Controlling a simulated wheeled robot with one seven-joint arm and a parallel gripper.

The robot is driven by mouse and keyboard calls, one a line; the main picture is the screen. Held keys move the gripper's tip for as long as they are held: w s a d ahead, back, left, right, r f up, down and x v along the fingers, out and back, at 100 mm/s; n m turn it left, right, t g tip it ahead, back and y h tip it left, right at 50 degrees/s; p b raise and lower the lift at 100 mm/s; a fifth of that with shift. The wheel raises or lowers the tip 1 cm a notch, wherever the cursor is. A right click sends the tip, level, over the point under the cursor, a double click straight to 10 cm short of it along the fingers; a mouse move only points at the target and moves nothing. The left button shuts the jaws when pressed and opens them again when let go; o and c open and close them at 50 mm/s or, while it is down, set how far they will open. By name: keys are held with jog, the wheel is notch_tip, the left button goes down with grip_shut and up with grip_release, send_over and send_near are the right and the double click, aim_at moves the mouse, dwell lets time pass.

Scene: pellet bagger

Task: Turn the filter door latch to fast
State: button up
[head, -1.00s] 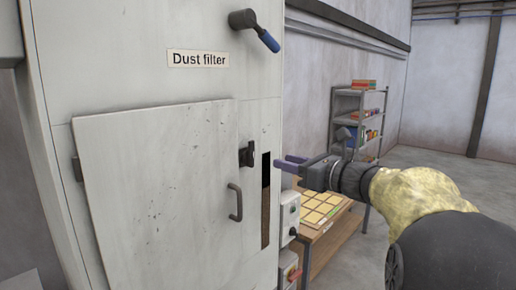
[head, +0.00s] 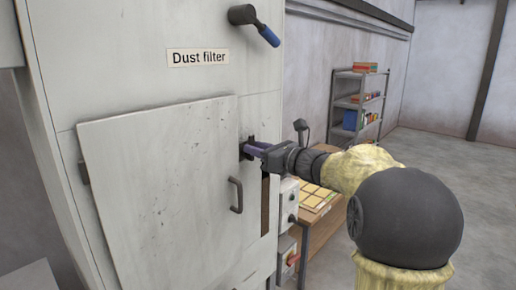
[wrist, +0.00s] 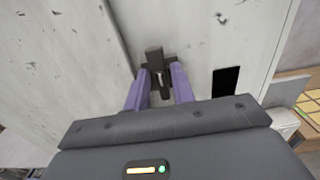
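The filter door (head: 160,190) is a pale grey panel on the cabinet marked "Dust filter", with a grey pull handle (head: 236,195) near its right edge. The dark latch (head: 245,143) is at the door's right edge, above the handle, and is partly hidden by my gripper in the head view. My gripper (head: 256,146) has purple fingers and reaches the latch from the right. In the wrist view the latch (wrist: 156,65) lies ahead, with the two fingers of my gripper (wrist: 160,82) apart on either side of its lower part. Contact with the latch cannot be made out.
A blue-handled lever (head: 258,27) is on the cabinet above. A dark slot (wrist: 226,82) is right of the latch. Grey control boxes (head: 287,255), a wooden table (head: 322,232) and a shelf rack (head: 357,102) stand to the right. The floor at far right is clear.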

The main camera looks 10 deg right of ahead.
grip_shut()
jog(key=shift+f+n+b, duration=0.15)
jog(key=shift+n+b, duration=0.25)
jog(key=shift+b, duration=0.6)
jog(key=n+b, duration=0.4)
jog(key=b, duration=0.2)
jog(key=a+f+n+b, duration=0.1)
jog(key=n+b, duration=0.3)
jog(key=b, duration=0.3)
jog(key=s+n+b, duration=0.1)
jog(key=n+b, duration=0.3)
jog(key=b, duration=0.2)
jog(key=shift+a+f+n, duration=0.2)
jog(key=shift+n, duration=0.1)
jog(key=shift+f+n+b, duration=0.15)
jog(key=shift+n+b, duration=1.95)
jog(key=shift+n, duration=0.2)
jog(key=shift+o, duration=1.5)
grip_release()
